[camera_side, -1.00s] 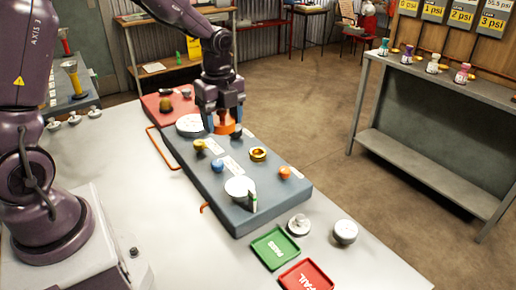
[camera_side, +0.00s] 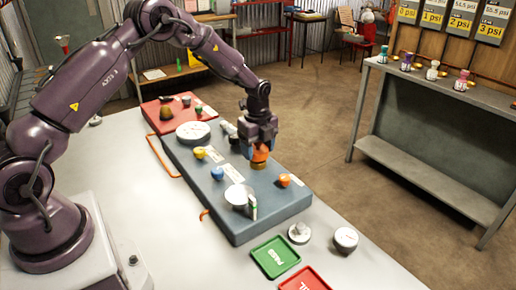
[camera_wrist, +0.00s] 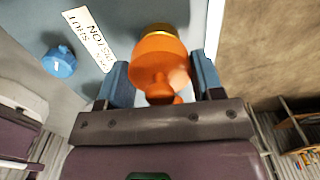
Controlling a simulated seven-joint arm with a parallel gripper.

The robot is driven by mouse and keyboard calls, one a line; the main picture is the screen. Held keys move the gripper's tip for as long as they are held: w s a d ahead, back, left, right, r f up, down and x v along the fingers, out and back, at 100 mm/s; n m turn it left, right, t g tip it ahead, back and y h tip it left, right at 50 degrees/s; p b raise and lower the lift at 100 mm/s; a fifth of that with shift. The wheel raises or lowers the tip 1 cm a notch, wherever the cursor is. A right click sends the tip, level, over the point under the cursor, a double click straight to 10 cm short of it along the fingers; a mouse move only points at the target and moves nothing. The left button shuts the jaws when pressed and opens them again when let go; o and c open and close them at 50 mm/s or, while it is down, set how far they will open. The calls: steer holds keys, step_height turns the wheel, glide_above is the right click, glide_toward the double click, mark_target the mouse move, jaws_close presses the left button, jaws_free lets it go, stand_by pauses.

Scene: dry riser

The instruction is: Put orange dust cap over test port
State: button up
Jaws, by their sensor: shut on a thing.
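The orange dust cap (camera_side: 261,154) is held between the fingertips of my gripper (camera_side: 260,146), over the grey-blue board. The brass test port (camera_side: 258,165) shows as a gold ring directly beneath the cap. In the wrist view the orange cap (camera_wrist: 160,65) lies between the two blue-grey fingers, and the gold rim of the port (camera_wrist: 162,29) shows just beyond it. The cap lines up with the port and looks very close to it or touching. I cannot tell whether it is seated, since the cap hides most of the port.
The board (camera_side: 245,232) also carries a blue knob (camera_side: 217,173), a yellow knob (camera_side: 199,153), a smaller orange knob (camera_side: 284,180), a round white gauge (camera_side: 193,132) and a white dish (camera_side: 237,193). A green tray (camera_side: 275,256) and red tray (camera_side: 303,283) lie in front.

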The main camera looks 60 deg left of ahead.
steer(key=shift+f, duration=0.35)
steer(key=shift+f, duration=0.4)
steer(key=o, duration=0.9)
steer(key=shift+r, duration=0.1)
